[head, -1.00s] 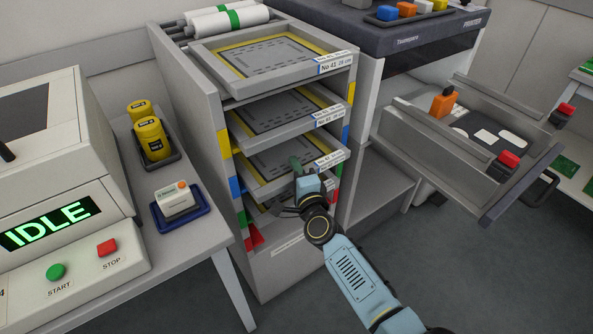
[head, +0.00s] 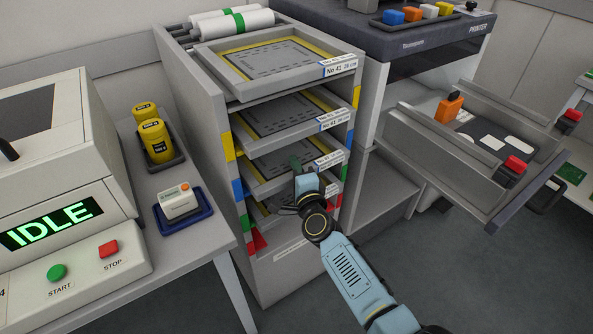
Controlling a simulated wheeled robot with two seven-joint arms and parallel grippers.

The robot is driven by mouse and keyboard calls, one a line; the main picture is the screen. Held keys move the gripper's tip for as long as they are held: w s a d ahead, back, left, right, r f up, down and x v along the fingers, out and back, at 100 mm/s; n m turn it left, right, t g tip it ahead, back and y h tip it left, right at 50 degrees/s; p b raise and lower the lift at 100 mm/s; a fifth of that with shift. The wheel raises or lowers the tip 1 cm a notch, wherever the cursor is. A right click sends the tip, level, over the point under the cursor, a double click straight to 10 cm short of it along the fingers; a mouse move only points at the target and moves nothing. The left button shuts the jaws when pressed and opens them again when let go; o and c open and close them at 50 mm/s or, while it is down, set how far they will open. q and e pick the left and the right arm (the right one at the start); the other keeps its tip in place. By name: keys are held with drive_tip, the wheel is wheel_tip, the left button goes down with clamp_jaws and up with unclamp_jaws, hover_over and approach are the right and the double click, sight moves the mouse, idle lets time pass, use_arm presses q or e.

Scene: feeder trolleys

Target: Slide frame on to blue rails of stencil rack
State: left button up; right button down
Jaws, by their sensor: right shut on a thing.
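The stencil rack (head: 188,108) is a tall grey cabinet with yellow, blue, green and red marks down both front edges. A grey stencil frame (head: 271,184) with a white label lies in the rack level with the blue mark (head: 238,188) on the left side, its front edge near the rack's opening. My right gripper (head: 297,168) is shut on the front of this frame, right of its middle. The arm hides part of the front edge. The rails themselves are hidden inside. My left gripper is not in view.
Another frame (head: 284,138) sits one level above, and a frame labelled No 41 (head: 291,82) lies on top. A lower frame (head: 268,216) is partly hidden. A bench with yellow jars (head: 155,140) stands left. The printer's open drawer (head: 480,200) juts out at right.

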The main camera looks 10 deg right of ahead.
drive_tip(key=shift+w+r, duration=0.1)
drive_tip(key=c, duration=1.1)
unclamp_jaws()
drive_tip(key=shift+c, duration=0.2)
drive_tip(key=shift+o, duration=0.9)
drive_tip(key=o, duration=0.8)
drive_tip(key=shift+o, duration=0.2)
drive_tip(key=shift+r+p, duration=0.45)
drive_tip(key=shift+p, duration=0.1)
drive_tip(key=shift+s+p, duration=0.55)
drive_tip(key=shift+s, duration=0.8)
drive_tip(key=shift+s+d+p, duration=0.15)
drive_tip(key=shift+s+p, duration=0.3)
drive_tip(key=shift+s, duration=0.9)
drive_tip(key=shift+s+d+p, duration=0.1)
drive_tip(key=shift+s+p, duration=0.3)
drive_tip(key=shift+s, duration=0.95)
